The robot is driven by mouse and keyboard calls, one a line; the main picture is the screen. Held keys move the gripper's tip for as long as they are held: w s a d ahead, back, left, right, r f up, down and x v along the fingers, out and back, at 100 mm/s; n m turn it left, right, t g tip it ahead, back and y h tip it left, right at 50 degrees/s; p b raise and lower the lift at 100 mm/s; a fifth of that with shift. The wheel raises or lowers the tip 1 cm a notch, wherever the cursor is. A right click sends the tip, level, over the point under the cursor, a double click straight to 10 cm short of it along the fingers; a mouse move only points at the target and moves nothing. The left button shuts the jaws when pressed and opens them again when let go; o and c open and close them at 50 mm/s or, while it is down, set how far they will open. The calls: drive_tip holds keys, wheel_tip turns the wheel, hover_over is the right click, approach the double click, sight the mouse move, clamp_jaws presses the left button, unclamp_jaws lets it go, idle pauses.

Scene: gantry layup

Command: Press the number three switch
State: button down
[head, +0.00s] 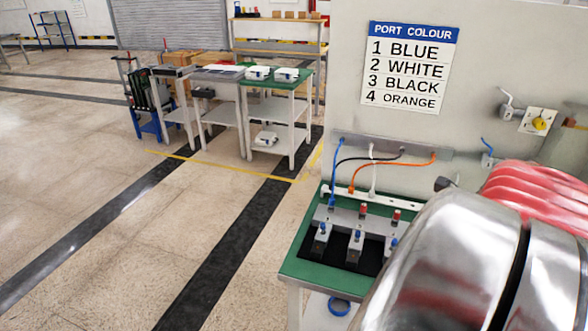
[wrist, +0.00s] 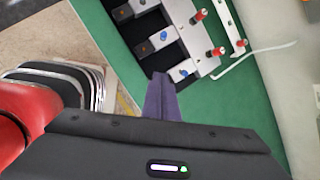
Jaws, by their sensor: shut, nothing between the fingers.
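A wall sign (head: 408,68) lists port colours: 1 blue, 2 white, 3 black, 4 orange. Blue, black, white and orange (head: 412,162) cables hang on the wall behind the bench; the black cable (head: 368,156) arches left, and I cannot tell clearly where it ends. Small grey switch boxes with blue tips stand in a row on a black mat: left (head: 321,236), middle (head: 355,246) and right (head: 391,247). No switch numbers are readable. In the wrist view my gripper (wrist: 163,80) is shut and empty, its tips close beside the nearest blue-tipped switch (wrist: 183,71); contact is unclear. My arm hides the bench's right side in the head view.
The green bench top (head: 300,262) carries a white strip (head: 350,193) and red-tipped posts behind the switches. A white cable (wrist: 252,54) curves across the right of the wrist view. Wall fittings (head: 538,122) stick out at right. Open floor lies left.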

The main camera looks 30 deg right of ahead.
drive_tip(key=x, duration=0.9)
drive_tip(key=shift+w+f, duration=0.1)
drive_tip(key=shift+f, duration=0.05)
drive_tip(key=shift+w+f, duration=0.2)
drive_tip(key=shift+w, duration=0.15)
drive_tip(key=shift+w+a+r, duration=0.1)
drive_tip(key=shift+w+r, duration=0.05)
drive_tip(key=shift+w, duration=0.7)
drive_tip(key=shift+w+r, duration=0.2)
drive_tip(key=shift+w, duration=0.65)
drive_tip(key=shift+w+d+r+g+y, duration=0.15)
drive_tip(key=shift+w+d+g+y, duration=0.05)
drive_tip(key=shift+d+g+y, duration=0.1)
